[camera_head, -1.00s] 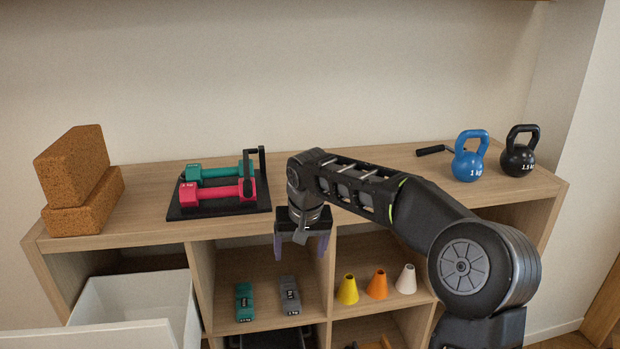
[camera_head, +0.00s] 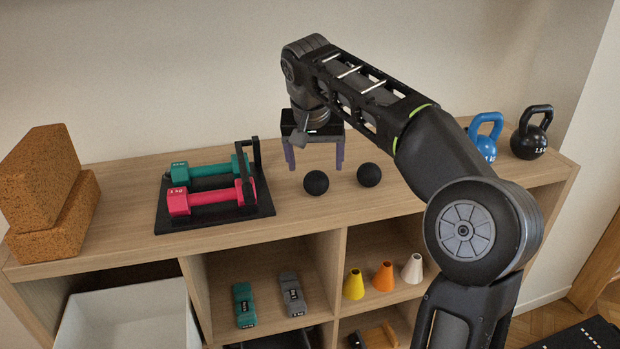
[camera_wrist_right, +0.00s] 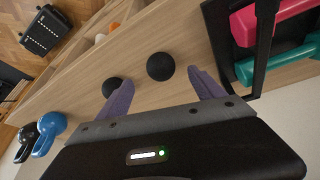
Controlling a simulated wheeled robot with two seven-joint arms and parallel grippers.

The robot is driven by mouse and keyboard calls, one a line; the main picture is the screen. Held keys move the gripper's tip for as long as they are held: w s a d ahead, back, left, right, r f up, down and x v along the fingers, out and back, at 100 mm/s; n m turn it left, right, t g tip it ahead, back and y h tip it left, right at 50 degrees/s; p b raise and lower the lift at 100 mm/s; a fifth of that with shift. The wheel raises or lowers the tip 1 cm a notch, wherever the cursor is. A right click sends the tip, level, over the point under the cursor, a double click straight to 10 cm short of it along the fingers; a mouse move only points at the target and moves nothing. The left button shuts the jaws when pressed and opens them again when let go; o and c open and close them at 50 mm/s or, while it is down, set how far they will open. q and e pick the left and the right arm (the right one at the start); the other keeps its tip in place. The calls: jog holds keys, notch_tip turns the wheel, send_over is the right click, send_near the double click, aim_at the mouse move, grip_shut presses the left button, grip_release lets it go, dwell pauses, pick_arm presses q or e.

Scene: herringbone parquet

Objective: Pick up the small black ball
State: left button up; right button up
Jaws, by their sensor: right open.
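Two plain black balls rest on the shelf top: a left one (camera_head: 316,182) and a right one (camera_head: 369,175). They look nearly the same size, the left one slightly larger in the picture. My right gripper (camera_head: 314,166) is open and empty, fingers pointing down, just above and behind the left ball. In the right wrist view the left ball (camera_wrist_right: 160,66) shows between and beyond the two fingertips. The right ball (camera_wrist_right: 112,86) is beside one finger, which partly covers it. My left gripper is out of view.
A black rack (camera_head: 215,222) with green and pink dumbbells stands left of the balls. Cork blocks (camera_head: 45,190) are at the far left. Blue (camera_head: 486,146) and black (camera_head: 530,146) kettlebells stand at the right. Cones and small weights lie in the compartments below.

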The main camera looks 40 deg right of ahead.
aim_at(316, 176)
jog(key=shift+x, duration=1.3)
jog(key=shift+s, duration=0.1)
jog(key=p+x, duration=0.1)
jog(key=x, duration=0.4)
jog(key=shift+p, duration=0.35)
jog(key=shift+c, duration=0.2)
grip_shut()
